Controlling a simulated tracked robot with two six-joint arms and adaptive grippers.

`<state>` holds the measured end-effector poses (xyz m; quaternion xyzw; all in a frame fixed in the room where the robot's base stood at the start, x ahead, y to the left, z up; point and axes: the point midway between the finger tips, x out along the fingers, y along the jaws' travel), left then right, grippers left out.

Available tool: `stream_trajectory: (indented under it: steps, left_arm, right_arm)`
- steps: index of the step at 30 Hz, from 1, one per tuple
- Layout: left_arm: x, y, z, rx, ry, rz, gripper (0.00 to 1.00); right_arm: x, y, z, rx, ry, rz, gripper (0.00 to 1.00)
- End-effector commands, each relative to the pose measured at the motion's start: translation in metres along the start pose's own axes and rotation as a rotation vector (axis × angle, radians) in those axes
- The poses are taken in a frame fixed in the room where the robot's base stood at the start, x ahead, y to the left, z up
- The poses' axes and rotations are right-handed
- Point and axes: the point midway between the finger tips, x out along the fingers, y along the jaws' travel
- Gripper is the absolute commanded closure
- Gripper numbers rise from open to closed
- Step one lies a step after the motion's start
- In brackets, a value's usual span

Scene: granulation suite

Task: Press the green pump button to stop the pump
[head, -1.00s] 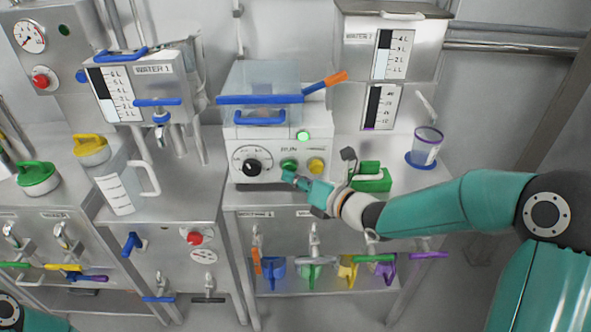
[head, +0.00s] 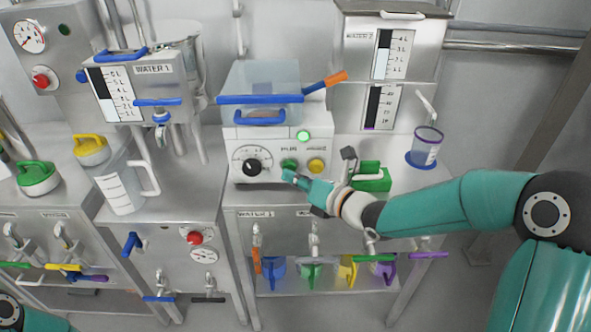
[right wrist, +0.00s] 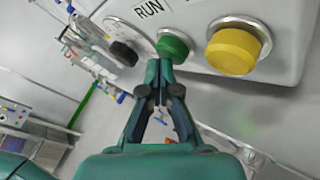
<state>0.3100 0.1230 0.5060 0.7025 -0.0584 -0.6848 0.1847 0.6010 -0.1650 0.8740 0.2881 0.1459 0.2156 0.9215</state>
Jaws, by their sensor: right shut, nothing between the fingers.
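The green pump button (head: 288,164) is on the front of a white pump box (head: 237,178), between a black dial (head: 252,167) and a yellow button (head: 316,166). A green lamp (head: 303,136) glows above it. My right gripper (head: 287,176) is shut and empty, its tips just below and in front of the green button. In the right wrist view the fingertips (right wrist: 162,66) overlap the lower edge of the green button (right wrist: 172,44); I cannot tell whether they touch. The yellow button (right wrist: 234,50) is to its right. My left gripper is not in view.
A green block-like item (head: 371,180) and a purple-rimmed cup (head: 427,146) stand right of the pump box. A clear blue-rimmed bin (head: 262,80) sits on top of it. Taps and colored jugs are below the counter. A clear jug (head: 120,187) stands left.

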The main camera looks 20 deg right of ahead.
Motion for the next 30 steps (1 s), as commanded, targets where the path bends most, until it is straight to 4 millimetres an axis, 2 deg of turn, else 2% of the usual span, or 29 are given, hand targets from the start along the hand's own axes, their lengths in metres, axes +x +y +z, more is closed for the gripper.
stream_trajectory:
  steps: [30]
  left_arm:
    - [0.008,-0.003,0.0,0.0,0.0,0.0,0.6]
  right_arm:
    - [0.011,-0.004,0.01,0.0,-0.008,0.002,1.0]
